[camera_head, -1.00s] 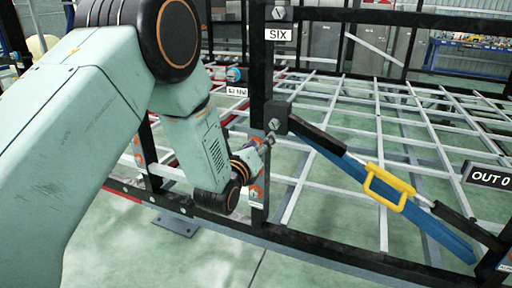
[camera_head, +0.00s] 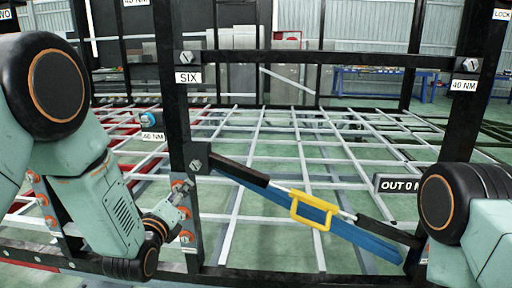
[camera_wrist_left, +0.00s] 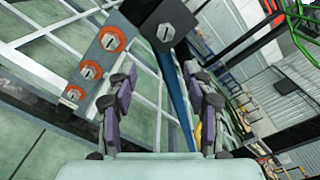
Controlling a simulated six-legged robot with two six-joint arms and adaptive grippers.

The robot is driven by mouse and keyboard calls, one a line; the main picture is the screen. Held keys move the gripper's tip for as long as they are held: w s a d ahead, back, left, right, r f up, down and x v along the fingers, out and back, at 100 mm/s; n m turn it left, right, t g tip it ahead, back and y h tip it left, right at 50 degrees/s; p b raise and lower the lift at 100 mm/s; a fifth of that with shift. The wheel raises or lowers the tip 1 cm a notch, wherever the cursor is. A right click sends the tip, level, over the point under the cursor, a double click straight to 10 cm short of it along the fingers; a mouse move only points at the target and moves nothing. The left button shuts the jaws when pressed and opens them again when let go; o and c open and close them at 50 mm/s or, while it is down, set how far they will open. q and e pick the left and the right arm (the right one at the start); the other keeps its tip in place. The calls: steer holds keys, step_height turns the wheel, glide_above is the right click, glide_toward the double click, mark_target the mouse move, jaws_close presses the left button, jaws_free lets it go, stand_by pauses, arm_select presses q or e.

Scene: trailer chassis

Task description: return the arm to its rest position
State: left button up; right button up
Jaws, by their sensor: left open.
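My left arm (camera_head: 110,200) comes in from the left in the head view, pale green with black joints. Its small gripper (camera_head: 183,192) is in front of the black post marked SIX, close to orange-ringed bolts. In the left wrist view the gripper's purple-grey fingers (camera_wrist_left: 158,92) are spread apart with nothing between them. Beyond them are a dark block with a slotted bolt (camera_wrist_left: 165,32) and a plate with several orange-ringed bolts (camera_wrist_left: 112,41). Whether the fingers touch the frame is unclear. Part of my right arm (camera_head: 465,215) shows at the right edge; its gripper is out of view.
A black chassis frame (camera_head: 172,75) with white grid bars stands in front of me. A blue bar (camera_head: 365,243) with a yellow handle (camera_head: 313,210) slants down to the right from the SIX post. An OUT 0 sign (camera_head: 398,185) is near my right arm.

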arm_select(q)
steer(key=s+f+n+g, duration=0.8)
steer(key=s+f+n, duration=0.6)
steer(key=f+n, duration=0.45)
steer(key=s+f+n+g, duration=0.3)
steer(key=s+f, duration=0.1)
steer(key=s, duration=0.6)
steer(key=s+f+n+g, duration=0.3)
steer(key=s+f, duration=0.1)
steer(key=s, duration=0.6)
steer(key=s+f+n+g, duration=0.3)
steer(key=s+f, duration=0.1)
steer(key=s, duration=0.6)
steer(key=shift+s+a+g+y, duration=0.2)
steer(key=shift+s+g+y, duration=0.1)
steer(key=shift+s, duration=0.05)
